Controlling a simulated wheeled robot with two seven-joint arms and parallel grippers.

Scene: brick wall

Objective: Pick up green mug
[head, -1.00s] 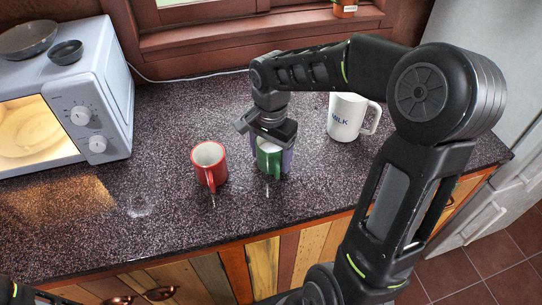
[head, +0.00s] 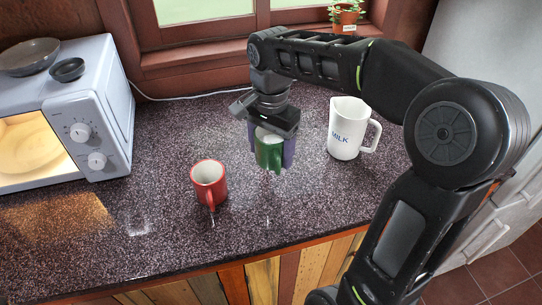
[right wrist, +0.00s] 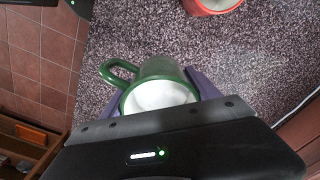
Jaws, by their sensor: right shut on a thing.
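The green mug (head: 269,153) is held in my right gripper (head: 271,146), whose purple fingers close on both sides of it. In the head view the mug appears raised above the dark speckled counter. In the right wrist view the green mug (right wrist: 158,86) shows its white inside and its handle to the left, between the purple fingers of the right gripper (right wrist: 166,92). The gripper's palm hides part of the mug. My left gripper is not in view.
A red mug (head: 209,183) stands on the counter (head: 165,235) to the left of the green mug. A white milk jug (head: 347,130) stands to the right. A microwave (head: 62,115) with bowls on top is at the left. The front counter is clear.

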